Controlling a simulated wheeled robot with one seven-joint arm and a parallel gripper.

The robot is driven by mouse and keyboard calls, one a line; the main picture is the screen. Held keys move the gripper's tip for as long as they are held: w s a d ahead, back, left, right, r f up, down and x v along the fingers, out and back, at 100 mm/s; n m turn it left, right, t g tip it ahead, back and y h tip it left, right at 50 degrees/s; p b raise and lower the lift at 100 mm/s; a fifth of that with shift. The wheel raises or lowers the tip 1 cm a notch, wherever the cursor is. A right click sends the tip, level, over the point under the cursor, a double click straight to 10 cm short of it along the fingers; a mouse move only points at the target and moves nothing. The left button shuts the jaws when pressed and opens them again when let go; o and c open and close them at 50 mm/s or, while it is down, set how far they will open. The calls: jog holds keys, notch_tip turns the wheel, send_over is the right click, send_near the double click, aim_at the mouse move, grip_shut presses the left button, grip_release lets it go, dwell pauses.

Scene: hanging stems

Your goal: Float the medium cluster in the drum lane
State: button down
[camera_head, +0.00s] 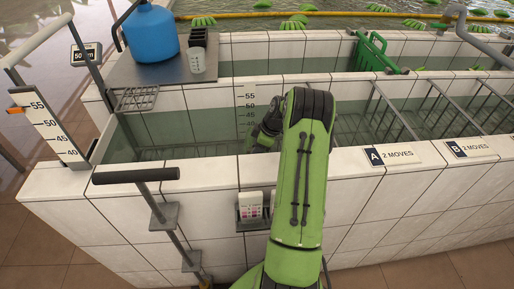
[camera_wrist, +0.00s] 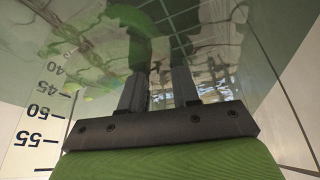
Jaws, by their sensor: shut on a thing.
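My gripper (camera_wrist: 158,82) reaches down into the water of the near left tank, its two grey fingers a little apart. A blurred green shape (camera_wrist: 130,22) shows at and beyond the fingertips in the wrist view; it appears to be the held cluster, but ripples and reflections hide its outline and size. In the head view my arm hides most of the gripper, and the cluster does not show. The tank's depth scale (camera_wrist: 38,118) stands to the left in the wrist view.
White-tiled walls (camera_head: 120,205) border the tank. A lever with a black handle (camera_head: 136,175) stands at the front left. A blue canister (camera_head: 150,33) sits on a grey shelf. Metal bars and a green gate (camera_head: 370,52) lie right. Green clusters (camera_head: 292,24) float in the back pool.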

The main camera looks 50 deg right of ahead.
jog(key=shift+f, duration=0.3)
jog(key=c, duration=0.8)
grip_release()
jog(key=shift+o, duration=0.2)
jog(key=shift+s, duration=0.1)
jog(key=w+a+r+p+v, duration=0.1)
jog(key=w+p+v, duration=0.1)
jog(key=p+v, duration=0.7)
jog(key=w+a+r+p+v, duration=0.1)
jog(key=p+v, duration=0.9)
jog(key=v, duration=1.3)
jog(key=w+a, duration=0.1)
jog(key=w, duration=0.1)
jog(key=shift+w+r, duration=0.35)
jog(key=shift+a, duration=0.1)
